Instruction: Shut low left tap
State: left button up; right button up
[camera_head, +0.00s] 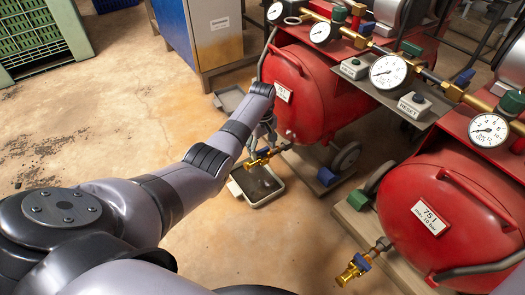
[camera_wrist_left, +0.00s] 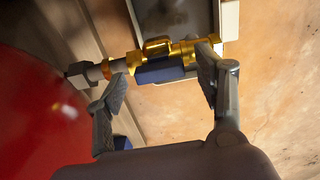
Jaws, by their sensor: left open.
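The low left tap is a brass valve (camera_head: 258,160) with a blue handle, on a pipe low at the front of the left red tank (camera_head: 305,95). My left gripper (camera_head: 264,140) is at this tap, coming from above, and partly hides it in the head view. In the left wrist view the brass valve (camera_wrist_left: 190,49) and its blue handle (camera_wrist_left: 160,70) lie between the two spread fingers of my left gripper (camera_wrist_left: 160,72). The fingers are open; whether either one touches the tap I cannot tell. My right gripper is not in view.
A shallow tray (camera_head: 272,193) lies on the floor under the tap. A second red tank (camera_head: 450,210) stands at the right with its own low brass tap (camera_head: 353,269). Gauges (camera_head: 388,72) and pipes run above the tanks.

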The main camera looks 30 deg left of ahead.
pick_arm(q)
jog(key=shift+f, duration=0.1)
jog(key=c, duration=1.2)
jog(key=shift+o, duration=0.2)
